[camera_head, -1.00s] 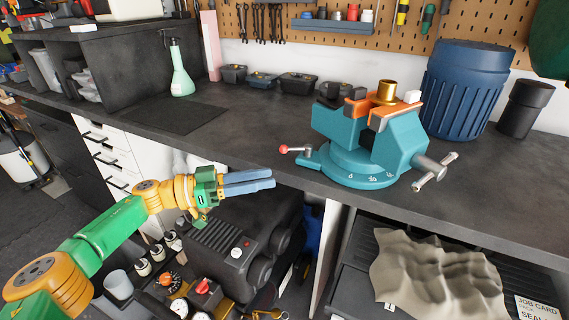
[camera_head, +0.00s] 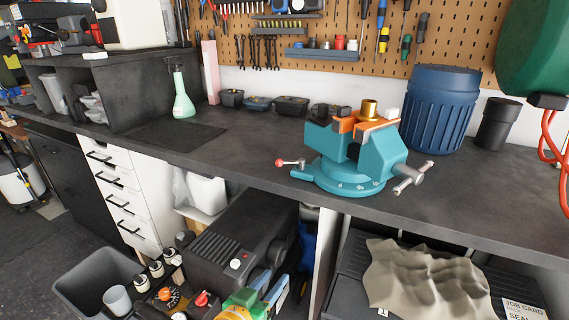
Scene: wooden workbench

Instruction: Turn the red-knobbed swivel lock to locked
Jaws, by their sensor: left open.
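The red-knobbed swivel lock (camera_head: 279,163) is a short lever with a red ball at its end, on the left side of the teal vise's (camera_head: 372,160) round swivel base. The vise stands near the front edge of the workbench. The lever points left, roughly level. My left gripper (camera_head: 272,288) is low at the bottom of the picture, below the bench edge and in front of the dark machine. Its two blue-grey fingers are apart with nothing between them. It is well below the red knob and not touching the lock. My right gripper is out of view.
The bench's front edge (camera_head: 262,185) lies between my gripper and the vise. A ribbed blue bin (camera_head: 440,110) stands behind the vise to the right. A black machine (camera_head: 235,245) and grey cloth (camera_head: 425,280) are below the bench.

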